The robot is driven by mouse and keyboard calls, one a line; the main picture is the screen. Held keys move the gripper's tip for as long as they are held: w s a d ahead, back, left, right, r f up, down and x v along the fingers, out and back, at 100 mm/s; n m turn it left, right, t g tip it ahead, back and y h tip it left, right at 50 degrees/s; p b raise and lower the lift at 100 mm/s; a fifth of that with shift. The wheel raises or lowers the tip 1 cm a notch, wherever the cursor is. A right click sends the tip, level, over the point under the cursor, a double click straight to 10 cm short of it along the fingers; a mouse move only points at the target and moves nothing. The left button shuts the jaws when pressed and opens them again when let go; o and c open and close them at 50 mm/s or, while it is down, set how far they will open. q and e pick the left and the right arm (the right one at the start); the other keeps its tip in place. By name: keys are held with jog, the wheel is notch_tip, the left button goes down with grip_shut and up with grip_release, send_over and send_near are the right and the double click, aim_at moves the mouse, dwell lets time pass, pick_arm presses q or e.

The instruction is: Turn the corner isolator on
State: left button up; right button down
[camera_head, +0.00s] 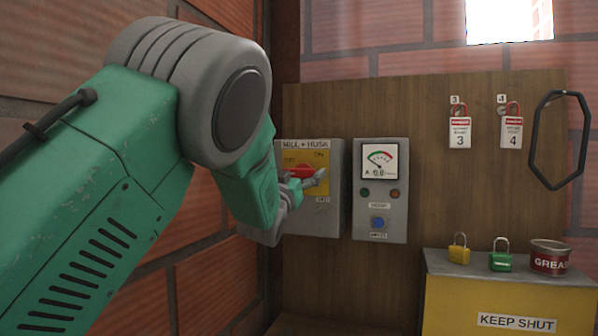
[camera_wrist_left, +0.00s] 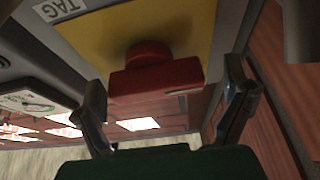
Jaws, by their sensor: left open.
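The corner isolator (camera_head: 334,214) is a grey wall box labelled MILL + HUSK, with a yellow plate and a red rotary handle (camera_head: 299,171). The small lettering on the plate is hard to read. My left gripper (camera_head: 304,184) is in front of the handle and partly hides it. In the left wrist view, the red handle (camera_wrist_left: 155,78) stands out from the yellow plate (camera_wrist_left: 105,38), and the open left gripper (camera_wrist_left: 165,95) has one finger on each side of it. My right gripper is not in view.
A grey meter box (camera_head: 380,220) with a dial and blue button is close right of the isolator. Padlocks (camera_head: 459,249) and a grease tin (camera_head: 549,257) stand on a yellow cabinet (camera_head: 460,310). A brick wall is close left.

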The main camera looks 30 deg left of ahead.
pick_arm(q)
jog(key=shift+w+d+r, duration=0.1)
jog(key=shift+w, duration=0.15)
jog(key=shift+d+r, duration=0.15)
jog(key=shift+d, duration=0.1)
jog(key=shift+a, duration=0.1)
jog(key=c, duration=1.1)
jog(key=shift+o, duration=0.2)
jog(key=shift+a, duration=0.1)
